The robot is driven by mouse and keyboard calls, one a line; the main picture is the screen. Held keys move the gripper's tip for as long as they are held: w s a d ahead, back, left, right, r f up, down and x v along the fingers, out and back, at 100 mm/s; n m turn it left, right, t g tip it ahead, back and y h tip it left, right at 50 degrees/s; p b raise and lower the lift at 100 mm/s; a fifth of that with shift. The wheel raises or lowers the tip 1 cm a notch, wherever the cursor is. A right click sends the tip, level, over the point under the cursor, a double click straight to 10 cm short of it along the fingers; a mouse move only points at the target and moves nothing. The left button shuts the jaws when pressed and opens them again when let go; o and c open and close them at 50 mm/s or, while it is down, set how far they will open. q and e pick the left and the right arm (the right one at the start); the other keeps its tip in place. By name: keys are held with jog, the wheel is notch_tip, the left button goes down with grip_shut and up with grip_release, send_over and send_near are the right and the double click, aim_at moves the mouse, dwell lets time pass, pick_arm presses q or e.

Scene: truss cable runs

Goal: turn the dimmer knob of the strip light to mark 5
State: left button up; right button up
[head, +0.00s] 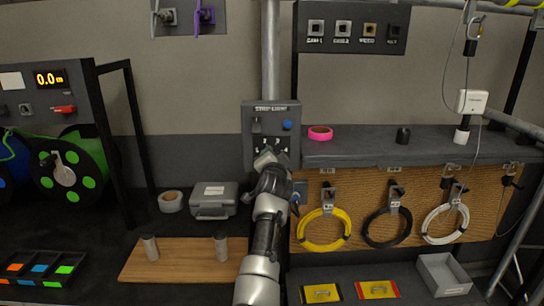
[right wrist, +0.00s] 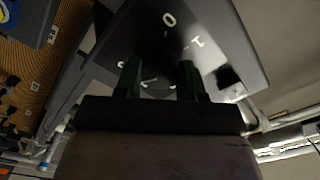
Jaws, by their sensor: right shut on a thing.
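The strip light's grey control box (head: 271,113) is on the back wall in the head view, with a blue button (head: 287,125) and a dark switch (head: 256,126). My right gripper (head: 267,156) reaches its lower part. In the right wrist view the two fingers of my right gripper (right wrist: 160,75) are at the dial face (right wrist: 225,62), shut on the dimmer knob between them. Marks 0 and 1 are readable; other marks are partly hidden. The knob is dark and mostly covered, so its setting cannot be read. My left gripper is not in view.
A grey shelf (head: 375,149) right of the box holds a pink tape roll (head: 320,133). Below hang yellow (head: 325,246), black and white cable coils. A grey case (head: 211,200) and wooden board (head: 185,262) are at left. Cable reels (head: 70,172) stand farther left.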

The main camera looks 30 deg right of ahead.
jog(key=shift+f+m, duration=0.1)
jog(key=shift+m, duration=0.7)
jog(key=shift+p, duration=0.3)
jog(key=o, duration=0.9)
